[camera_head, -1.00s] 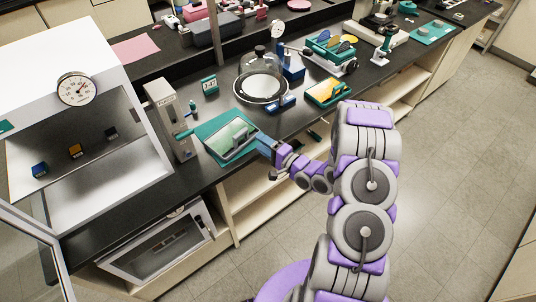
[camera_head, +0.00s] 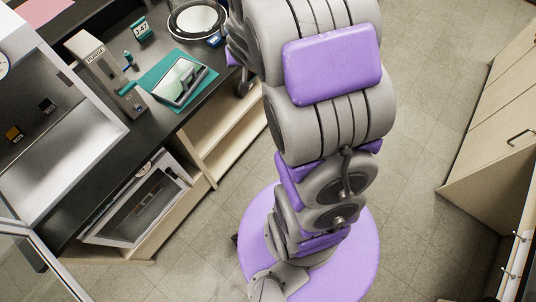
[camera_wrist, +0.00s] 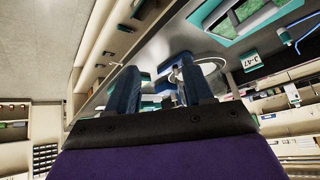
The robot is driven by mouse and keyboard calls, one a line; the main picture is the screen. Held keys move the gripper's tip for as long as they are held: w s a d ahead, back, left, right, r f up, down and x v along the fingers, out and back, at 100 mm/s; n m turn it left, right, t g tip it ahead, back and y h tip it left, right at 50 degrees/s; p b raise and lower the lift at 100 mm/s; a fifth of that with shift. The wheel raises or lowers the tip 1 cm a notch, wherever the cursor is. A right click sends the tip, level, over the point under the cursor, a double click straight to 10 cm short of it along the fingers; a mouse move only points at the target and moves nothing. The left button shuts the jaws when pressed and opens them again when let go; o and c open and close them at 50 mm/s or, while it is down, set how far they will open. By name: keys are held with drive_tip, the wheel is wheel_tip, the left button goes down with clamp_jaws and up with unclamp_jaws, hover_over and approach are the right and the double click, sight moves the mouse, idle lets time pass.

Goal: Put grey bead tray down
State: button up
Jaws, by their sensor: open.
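The grey bead tray (camera_head: 181,82) lies on a teal mat (camera_head: 205,75) on the dark bench in the head view. It also shows at the top of the wrist view as a shiny tray (camera_wrist: 243,14). My gripper (camera_wrist: 160,88) shows in the wrist view with its two blue fingers spread apart and nothing held between them. It is well apart from the tray. In the head view my arm hides most of my gripper.
A grey post marked PURGE (camera_head: 97,62) stands left of the mat. A teal number display (camera_head: 141,28) and a round glass-domed plate (camera_head: 197,20) stand behind. A white chamber (camera_head: 60,110) with small blocks is at left. The floor to the right is clear.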

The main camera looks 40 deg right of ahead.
drive_tip(key=s+a+r+n+g, duration=0.1)
drive_tip(key=s+a+r+g, duration=0.2)
drive_tip(key=s, duration=0.8)
drive_tip(key=s+a+r+n+g+y, duration=0.1)
drive_tip(key=s+a+r, duration=0.3)
drive_tip(key=s, duration=0.8)
drive_tip(key=s+a+r+n+g, duration=0.2)
drive_tip(key=s+a+r+g, duration=0.2)
drive_tip(key=s+a, duration=0.3)
drive_tip(key=s, duration=0.4)
drive_tip(key=shift+s+n+g+y, duration=0.15)
drive_tip(key=shift+n+g+y, duration=0.15)
drive_tip(key=shift+n+y, duration=0.1)
drive_tip(key=shift+a+f, duration=0.1)
drive_tip(key=shift+f, duration=0.05)
